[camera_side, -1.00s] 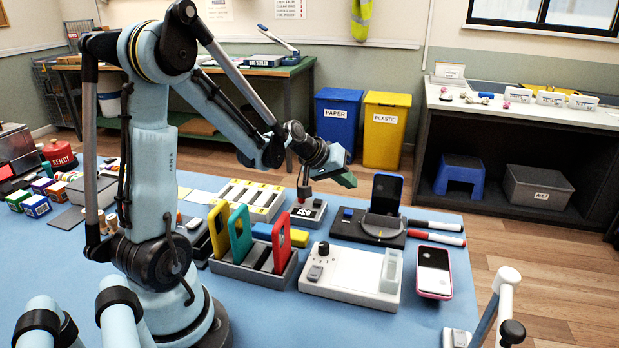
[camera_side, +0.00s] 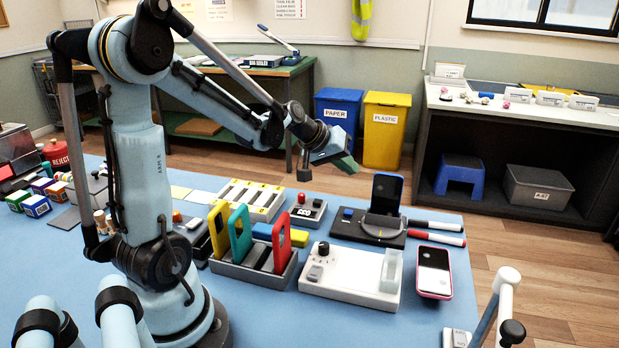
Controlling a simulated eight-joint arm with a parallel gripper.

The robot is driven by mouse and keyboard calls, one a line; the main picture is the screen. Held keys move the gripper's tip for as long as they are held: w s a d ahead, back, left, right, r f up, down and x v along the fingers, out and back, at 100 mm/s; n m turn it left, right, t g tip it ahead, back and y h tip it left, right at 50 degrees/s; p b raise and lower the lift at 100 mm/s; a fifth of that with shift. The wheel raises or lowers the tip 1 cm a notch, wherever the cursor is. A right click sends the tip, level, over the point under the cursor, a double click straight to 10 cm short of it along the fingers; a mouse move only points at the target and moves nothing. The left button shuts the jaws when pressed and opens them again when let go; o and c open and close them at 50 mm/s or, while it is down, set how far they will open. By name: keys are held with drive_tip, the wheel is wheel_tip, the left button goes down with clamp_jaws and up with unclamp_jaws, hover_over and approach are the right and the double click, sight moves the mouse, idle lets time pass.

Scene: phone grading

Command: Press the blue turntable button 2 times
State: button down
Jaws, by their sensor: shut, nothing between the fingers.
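The blue button (camera_side: 348,213) is a small block on the left end of the black turntable base (camera_side: 345,232). A dark phone (camera_side: 387,190) stands upright on the round turntable. My gripper (camera_side: 304,174) is shut and empty, pointing down. In the picture it hangs above the small grey box with a red button (camera_side: 301,198), up and to the left of the blue button. It is apart from both buttons. Its two fingers are too small to tell apart.
A rack holds yellow, green and red phone cases (camera_side: 240,233). A white-and-grey device (camera_side: 350,274) and a pink-edged phone (camera_side: 433,272) lie in front of the turntable. Two markers (camera_side: 436,238) lie to its right. A slotted tray (camera_side: 248,199) stands left of the red-button box.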

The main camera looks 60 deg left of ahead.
sight(345, 212)
drive_tip(key=shift+f, duration=0.15)
drive_tip(key=shift+f, duration=4.3)
drive_tip(key=shift+f, duration=0.1)
drive_tip(key=shift+f, duration=0.3)
